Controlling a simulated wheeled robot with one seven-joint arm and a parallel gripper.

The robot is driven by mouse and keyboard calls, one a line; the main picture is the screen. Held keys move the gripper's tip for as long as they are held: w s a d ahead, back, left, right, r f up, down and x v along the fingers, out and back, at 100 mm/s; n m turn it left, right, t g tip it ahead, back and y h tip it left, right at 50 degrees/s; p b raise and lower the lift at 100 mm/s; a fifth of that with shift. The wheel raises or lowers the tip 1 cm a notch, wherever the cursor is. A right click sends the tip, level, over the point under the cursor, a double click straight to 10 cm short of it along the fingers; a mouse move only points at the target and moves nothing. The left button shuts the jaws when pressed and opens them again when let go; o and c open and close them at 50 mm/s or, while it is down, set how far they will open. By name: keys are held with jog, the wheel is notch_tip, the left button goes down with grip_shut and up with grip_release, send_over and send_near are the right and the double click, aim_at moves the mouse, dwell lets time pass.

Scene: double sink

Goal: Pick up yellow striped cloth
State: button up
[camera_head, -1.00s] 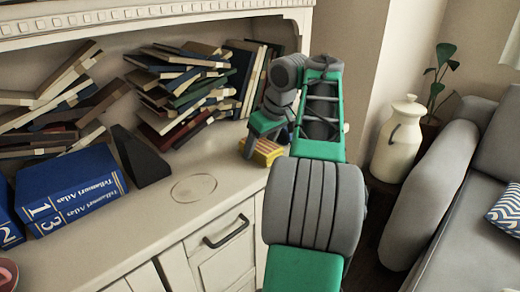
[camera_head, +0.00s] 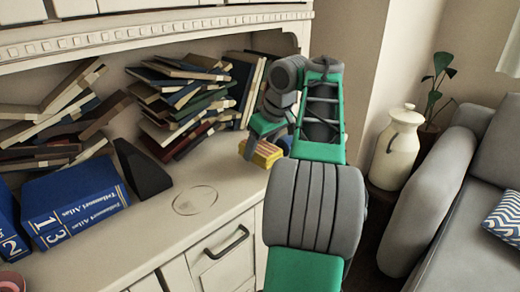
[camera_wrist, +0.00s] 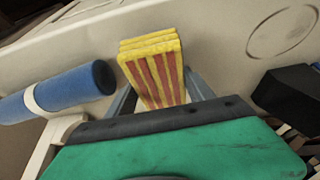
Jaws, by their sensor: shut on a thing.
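The yellow striped cloth (camera_head: 266,151) is a small folded block, yellow with red stripes. In the head view it is at my gripper (camera_head: 258,148), over the right end of the white cabinet top. In the wrist view the cloth (camera_wrist: 154,66) stands between the two fingers of my gripper (camera_wrist: 160,92), which is shut on it. Its striped face and layered yellow top edge show. Its lower end is hidden behind the green and black gripper body. I cannot tell exactly how far it is above the cabinet top.
The white cabinet top (camera_head: 130,240) holds blue atlas volumes (camera_head: 75,205), a black wedge (camera_head: 143,170) and leaning book stacks (camera_head: 180,105). A blue cylinder (camera_wrist: 75,88) shows in the wrist view. A white jar (camera_head: 397,148) and grey sofa (camera_head: 440,215) stand at right.

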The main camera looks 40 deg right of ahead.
jog(key=s+a+r+p, duration=0.2)
jog(key=s+r+p, duration=0.1)
jog(key=s+r, duration=0.2)
jog(key=s+a+r+p, duration=0.3)
jog(key=s+r, duration=0.2)
jog(key=s, duration=0.3)
jog(key=shift+a+r, duration=0.15)
jog(key=shift+a, duration=0.15)
jog(key=shift+w, duration=0.1)
